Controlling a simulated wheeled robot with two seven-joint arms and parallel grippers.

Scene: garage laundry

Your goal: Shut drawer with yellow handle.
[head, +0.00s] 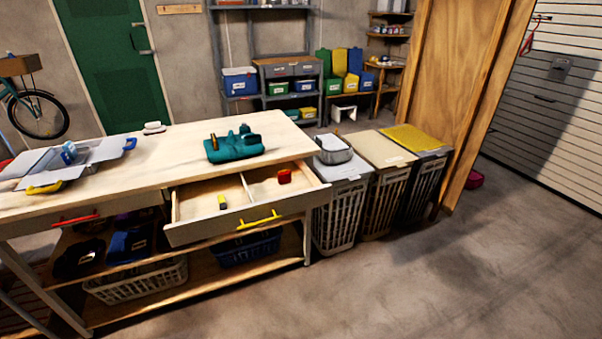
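The drawer with the yellow handle (258,220) is pulled open from the right part of the wooden workbench (110,186). The open drawer (215,228) has a divider inside. A small yellow and black item (222,202) lies in its left compartment and a red item (284,176) in its right one. Another drawer with a red handle (75,218) sits to the left and looks shut. Neither of my grippers shows in the head view.
A teal tool (234,146) and an open grey case (75,160) are on the benchtop. Several lidded hampers (338,210) stand right of the bench. Baskets (137,281) fill the lower shelf. The concrete floor (420,285) in front and to the right is clear.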

